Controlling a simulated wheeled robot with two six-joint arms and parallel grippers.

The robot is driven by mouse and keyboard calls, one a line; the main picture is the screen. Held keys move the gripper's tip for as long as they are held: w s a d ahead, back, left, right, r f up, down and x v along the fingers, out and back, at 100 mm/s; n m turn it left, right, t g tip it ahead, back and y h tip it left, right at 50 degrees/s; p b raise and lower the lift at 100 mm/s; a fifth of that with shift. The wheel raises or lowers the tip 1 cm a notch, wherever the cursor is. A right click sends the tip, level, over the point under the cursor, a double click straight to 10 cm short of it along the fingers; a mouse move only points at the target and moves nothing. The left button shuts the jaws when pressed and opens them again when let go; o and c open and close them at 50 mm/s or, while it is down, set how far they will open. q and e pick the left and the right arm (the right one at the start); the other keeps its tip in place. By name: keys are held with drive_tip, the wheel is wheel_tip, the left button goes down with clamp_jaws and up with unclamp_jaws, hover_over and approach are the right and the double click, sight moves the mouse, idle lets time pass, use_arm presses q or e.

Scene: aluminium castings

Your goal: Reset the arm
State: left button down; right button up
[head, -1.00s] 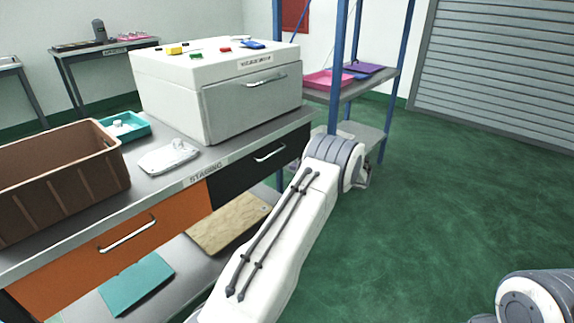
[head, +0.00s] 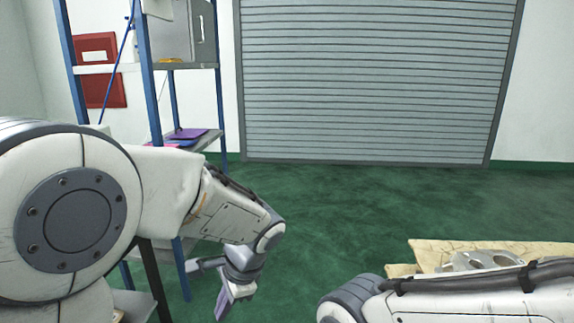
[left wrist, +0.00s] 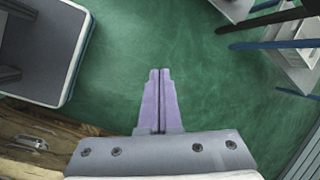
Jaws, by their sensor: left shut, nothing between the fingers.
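My left arm comes in from the left in the head view, bent, with my left gripper (head: 222,303) hanging low over the green floor. Its purple fingers point down. In the left wrist view the two fingers (left wrist: 158,100) are pressed together with nothing between them, over bare floor. My right arm crosses the lower right corner of the head view, and its gripper is out of sight.
A blue-post rack (head: 150,80) stands at the left, close behind my left arm, with a purple tray (head: 187,133) on it. A grey roller shutter (head: 370,80) is at the back. Metal castings (head: 485,261) lie on a tan sheet (head: 430,255) at right. Middle floor is clear.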

use_arm(q)
drive_tip(key=s+d+r+n+g+h+p, duration=0.1)
drive_tip(key=s+d+n+h, duration=0.2)
drive_tip(key=s, duration=0.7)
drive_tip(key=s+d+n+h, duration=0.1)
drive_tip(key=s+d+h, duration=0.3)
drive_tip(key=s, duration=0.6)
wheel_tip(320, 180, up, 20)
drive_tip(key=d+y+p, duration=0.1)
drive_tip(key=p, duration=1.9)
drive_tip(key=shift+r+y, duration=0.15)
drive_tip(key=shift+y, duration=0.15)
drive_tip(key=shift+w, duration=0.1)
